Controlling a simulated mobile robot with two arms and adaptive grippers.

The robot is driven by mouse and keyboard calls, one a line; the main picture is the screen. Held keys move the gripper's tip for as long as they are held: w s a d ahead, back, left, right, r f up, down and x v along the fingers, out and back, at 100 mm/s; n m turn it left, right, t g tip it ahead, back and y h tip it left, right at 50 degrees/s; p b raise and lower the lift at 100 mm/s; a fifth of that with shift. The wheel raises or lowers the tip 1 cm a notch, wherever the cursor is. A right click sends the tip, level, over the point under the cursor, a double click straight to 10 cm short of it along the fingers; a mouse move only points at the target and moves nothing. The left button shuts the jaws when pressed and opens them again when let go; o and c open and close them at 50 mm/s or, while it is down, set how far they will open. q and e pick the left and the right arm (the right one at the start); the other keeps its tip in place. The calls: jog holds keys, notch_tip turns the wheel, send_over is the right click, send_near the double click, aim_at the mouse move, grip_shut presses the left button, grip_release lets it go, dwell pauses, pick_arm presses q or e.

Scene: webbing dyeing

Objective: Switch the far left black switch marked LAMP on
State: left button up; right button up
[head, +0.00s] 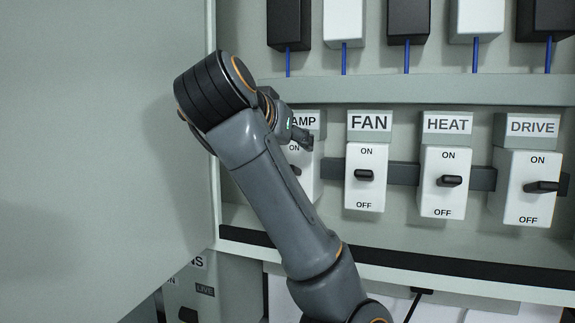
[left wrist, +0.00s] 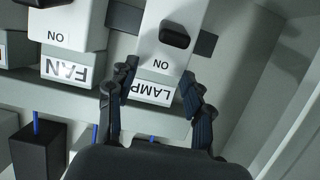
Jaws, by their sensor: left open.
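The LAMP switch (head: 307,172) is a white box at the far left of the switch row, partly covered by my left arm. Its label reads "AMP" in the head view, with the first letter hidden. In the left wrist view, which is upside down, the LAMP label (left wrist: 153,93) and the black lever (left wrist: 174,34) show clearly. I cannot tell whether the lever is on or off. My left gripper (head: 300,133) is in front of the label and ON end. Its fingers (left wrist: 158,74) are open and empty, spread around the label, with the lever beyond their tips.
The FAN (head: 366,193), HEAT (head: 445,200) and DRIVE (head: 524,208) switches stand to the right. Black and white boxes with blue wires hang above the ledge (head: 400,90). A large pale panel (head: 90,130) borders the left. A dark strip (head: 440,265) runs below.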

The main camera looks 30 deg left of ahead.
pick_arm(q)
notch_tip(320, 180, up, 5)
jog(key=shift+f, duration=0.1)
dwell(0.7)
